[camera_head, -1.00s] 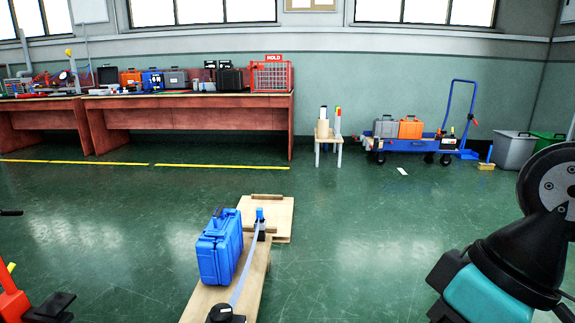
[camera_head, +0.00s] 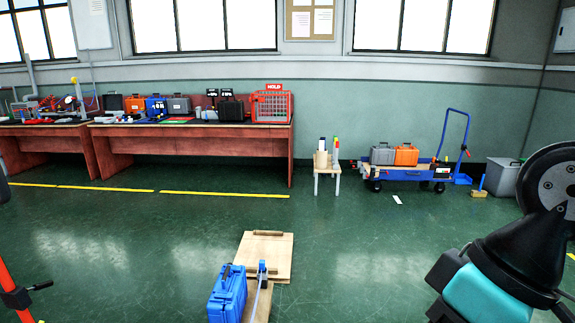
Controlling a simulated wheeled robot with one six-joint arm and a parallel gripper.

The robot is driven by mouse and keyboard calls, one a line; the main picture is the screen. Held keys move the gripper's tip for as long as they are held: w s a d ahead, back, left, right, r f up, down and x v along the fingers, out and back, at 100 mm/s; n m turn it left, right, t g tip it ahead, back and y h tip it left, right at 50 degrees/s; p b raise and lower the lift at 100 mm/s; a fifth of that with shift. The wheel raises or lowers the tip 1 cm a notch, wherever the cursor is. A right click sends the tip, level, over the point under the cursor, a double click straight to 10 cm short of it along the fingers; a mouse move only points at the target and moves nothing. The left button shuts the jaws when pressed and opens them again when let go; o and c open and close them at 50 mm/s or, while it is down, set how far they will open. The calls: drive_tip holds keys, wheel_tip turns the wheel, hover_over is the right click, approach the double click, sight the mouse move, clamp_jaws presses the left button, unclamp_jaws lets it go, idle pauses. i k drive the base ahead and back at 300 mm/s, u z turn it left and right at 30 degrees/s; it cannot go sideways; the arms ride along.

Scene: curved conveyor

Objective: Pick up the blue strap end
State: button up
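A blue clip-like piece (camera_head: 262,268), which looks like the blue strap end, stands at the far end of a pale strap (camera_head: 256,298). The strap runs along a wooden bench or plank (camera_head: 265,303), beside a blue hard case (camera_head: 228,297). The near end of the strap is cut off by the bottom edge. My arm's black and teal links fill the lower right, well apart from the strap. My gripper is outside the picture.
A wooden board (camera_head: 265,255) lies just beyond the case. A red-orange post with a black handle (camera_head: 16,297) stands at lower left. Workbenches (camera_head: 190,145), a small stool (camera_head: 327,178) and a blue cart (camera_head: 400,171) line the back wall.

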sight(261, 262)
drive_tip(key=u, duration=0.75)
drive_tip(key=k, duration=1.45)
drive_tip(key=z, duration=0.6)
drive_tip(key=i, duration=0.55)
drive_tip(key=z, duration=0.9)
drive_tip(key=i, duration=0.65)
drive_tip(key=u, duration=0.4)
drive_tip(key=i, duration=0.65)
drive_tip(key=u, duration=0.9)
drive_tip(key=i, duration=0.25)
drive_tip(key=u, duration=0.3)
